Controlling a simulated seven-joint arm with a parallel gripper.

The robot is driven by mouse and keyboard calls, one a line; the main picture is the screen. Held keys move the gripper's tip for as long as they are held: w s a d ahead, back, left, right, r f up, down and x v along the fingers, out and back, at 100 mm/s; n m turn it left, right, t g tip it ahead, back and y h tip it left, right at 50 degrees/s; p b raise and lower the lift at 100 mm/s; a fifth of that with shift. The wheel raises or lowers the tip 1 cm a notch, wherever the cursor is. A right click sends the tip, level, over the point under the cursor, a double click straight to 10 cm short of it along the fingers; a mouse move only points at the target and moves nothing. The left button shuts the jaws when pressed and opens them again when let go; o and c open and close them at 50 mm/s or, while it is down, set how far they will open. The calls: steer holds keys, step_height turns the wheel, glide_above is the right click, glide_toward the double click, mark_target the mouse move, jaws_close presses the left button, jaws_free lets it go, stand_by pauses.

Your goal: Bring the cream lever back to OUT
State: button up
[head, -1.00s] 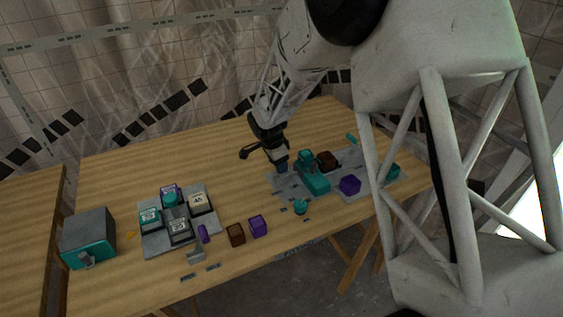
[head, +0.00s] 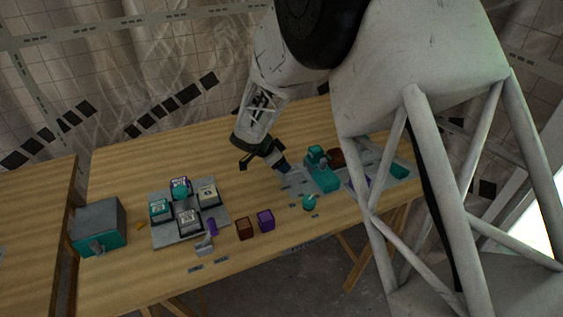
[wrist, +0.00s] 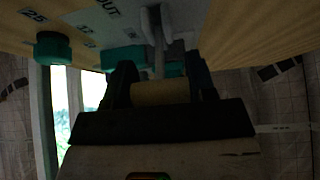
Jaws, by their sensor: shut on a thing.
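My gripper (head: 283,168) reaches down to the left end of the grey panel (head: 292,185) on the wooden table. In the wrist view my gripper (wrist: 160,92) is shut on the cream lever's handle (wrist: 160,94), a pale cylinder between the dark fingers. A grey lever arm (wrist: 157,45) runs from the handle toward the panel. The printed word OUT (wrist: 108,7) is on the panel just left of the lever. In the head view the handle is hidden or too small to make out.
A teal block-like fixture (head: 322,178) stands on the panel just right of my gripper. A teal knob (head: 309,202) is in front.

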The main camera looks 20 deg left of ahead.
steer(key=o, duration=1.3)
steer(key=shift+s+a+r, duration=0.1)
steer(key=shift+v, duration=3.8)
